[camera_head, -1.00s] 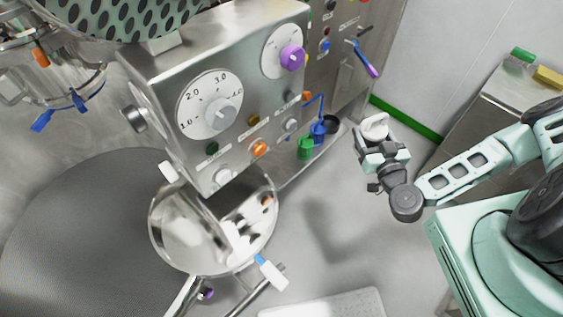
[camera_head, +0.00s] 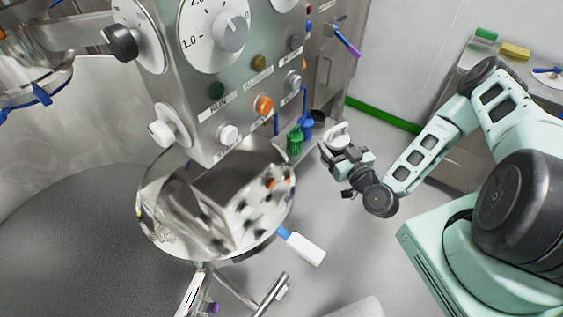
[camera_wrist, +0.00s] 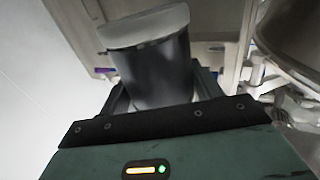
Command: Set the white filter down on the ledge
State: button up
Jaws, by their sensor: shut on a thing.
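The white filter (camera_head: 338,133) is held in my gripper (camera_head: 345,150), to the right of the machine. In the wrist view the filter (camera_wrist: 145,28) stands up between the fingers, with a pale round top and a shaded dark side. My gripper (camera_wrist: 155,95) is shut on it. The ledge (camera_head: 309,146) runs along the foot of the machine's panel, just left of my gripper. It bears a green container (camera_head: 295,140), a blue container (camera_head: 306,128) and a black cup (camera_head: 319,116). The filter looks apart from the ledge; its height above it is unclear.
The machine's panel (camera_head: 240,85) with dials and buttons stands left of the ledge. A purple-ended lever (camera_head: 346,40) is behind. Grey floor (camera_head: 345,235) is clear in front.

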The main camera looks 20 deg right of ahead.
jog(key=w+f+h+b, duration=0.1)
jog(key=w+f+b, duration=0.4)
jog(key=f+b, duration=0.95)
jog(key=w+f+b, duration=0.6)
jog(key=f+b, duration=0.3)
jog(key=b, duration=1.1)
jog(key=w+a+r+n+g+y+p, duration=0.1)
jog(key=w+a+r+n+y, duration=0.2)
jog(key=a, duration=0.4)
jog(key=w+a+r+y+p, duration=0.1)
jog(key=w+a+r+y, duration=0.2)
jog(key=w+a+r, duration=0.3)
jog(key=shift+n, duration=0.3)
jog(key=f+b, duration=0.1)
jog(key=f, duration=0.2)
jog(key=f+b, duration=0.1)
jog(key=f, duration=0.2)
jog(key=s+a+f+b, duration=0.1)
jog(key=f, duration=0.2)
jog(key=shift+f, duration=0.4)
jog(key=shift+f, duration=0.15)
jog(key=o, duration=1.1)
